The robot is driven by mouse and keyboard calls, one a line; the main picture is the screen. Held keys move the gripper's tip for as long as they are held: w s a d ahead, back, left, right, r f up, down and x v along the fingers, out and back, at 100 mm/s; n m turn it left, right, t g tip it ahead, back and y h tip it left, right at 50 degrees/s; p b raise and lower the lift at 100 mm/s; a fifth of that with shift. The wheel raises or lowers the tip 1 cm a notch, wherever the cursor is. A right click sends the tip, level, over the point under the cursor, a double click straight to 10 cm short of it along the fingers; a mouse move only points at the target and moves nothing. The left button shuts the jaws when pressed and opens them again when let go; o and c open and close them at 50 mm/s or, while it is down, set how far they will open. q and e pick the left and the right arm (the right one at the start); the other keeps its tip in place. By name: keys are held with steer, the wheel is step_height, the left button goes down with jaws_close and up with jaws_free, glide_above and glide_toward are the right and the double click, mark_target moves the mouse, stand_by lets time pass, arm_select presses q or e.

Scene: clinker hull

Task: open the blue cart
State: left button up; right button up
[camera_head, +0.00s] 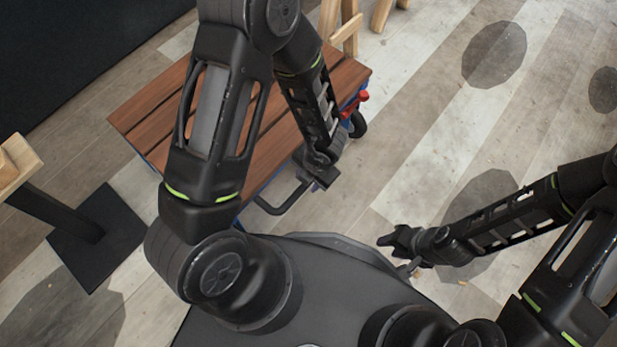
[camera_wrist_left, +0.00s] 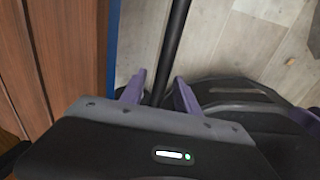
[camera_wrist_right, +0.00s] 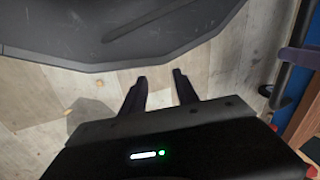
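The blue cart has a brown wooden plank top (camera_head: 150,108) and a blue frame, and stands at the upper left in the head view. Its black bar handle (camera_head: 285,208) sticks out at the near side. My left gripper (camera_head: 322,178) is at the handle, partly hidden by its own wrist. In the left wrist view the handle bar (camera_wrist_left: 172,50) runs between the two parted fingers, with small gaps on both sides. My right gripper (camera_head: 392,252) is open and empty over the floor, right of the cart. The cart's blue side (camera_wrist_right: 300,85) shows in the right wrist view.
A red part (camera_head: 352,103) and a black wheel (camera_head: 357,125) are at the cart's right end. A dark post on a square base plate (camera_head: 97,237) stands left of the cart. Wooden legs (camera_head: 345,30) stand behind it. The floor to the right is clear.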

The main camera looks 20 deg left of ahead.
arm_select(q)
steer(key=r+p, duration=0.1)
steer(key=r, duration=0.1)
steer(key=d+r+p, duration=0.1)
steer(key=r+p, duration=0.1)
steer(key=r, duration=0.1)
steer(key=r+p, duration=0.1)
steer(key=r, duration=0.1)
steer(key=shift+s+d+r+p, duration=0.25)
steer(key=shift+r+p, duration=0.05)
stand_by(0.6)
